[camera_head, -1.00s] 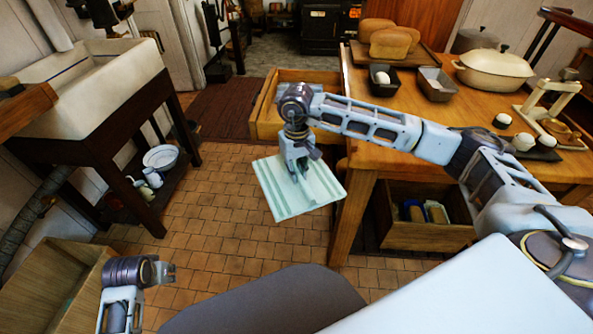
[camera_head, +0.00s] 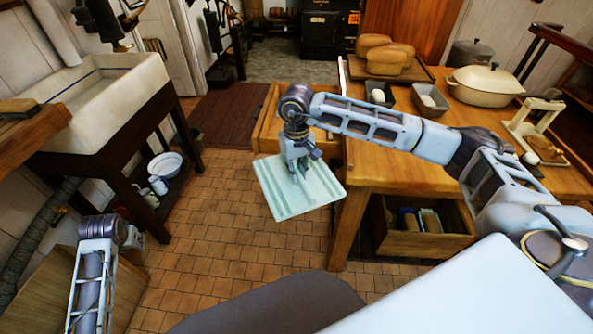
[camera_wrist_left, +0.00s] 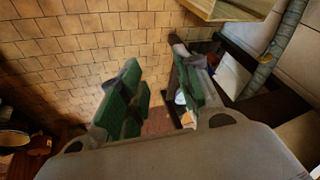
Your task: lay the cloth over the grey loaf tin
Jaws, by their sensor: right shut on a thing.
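My right gripper (camera_head: 303,178) is shut on the cloth (camera_head: 277,197), which is pale green with darker stripes. The cloth spreads out nearly flat in the air over the tiled floor, left of the table's front corner. In the left wrist view my left gripper (camera_wrist_left: 165,98) is open and empty.
The wooden table (camera_head: 363,150) also bears loaves on a board (camera_head: 420,74), a lidded cream pot (camera_head: 487,88) and a balance scale (camera_head: 530,125). An open drawer (camera_head: 262,130) juts from its left side. A sink (camera_head: 115,115) stands left; the tiled floor between is clear.

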